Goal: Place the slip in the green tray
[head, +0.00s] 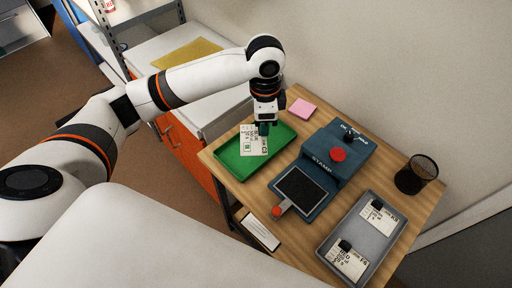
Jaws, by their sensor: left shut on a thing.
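The green tray (228,162) lies at the left part of the wooden table. My left gripper (263,131) is over the tray's far right part, pointing down, shut on a white printed slip (252,142). The slip shows over the tray's inside; I cannot tell whether it touches the tray floor. Two more white slips, (378,218) and (347,262), each with a dark clip or knob, lie in a grey tray (389,243) at the right. My right gripper is not in view.
A blue stamp device (350,156) with a red button (338,154) and dark pad stands mid-table, right of the green tray. A black mesh cup (415,175) stands at the right edge. Pink notes (302,108) lie at the back. A shelf stands behind my left arm.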

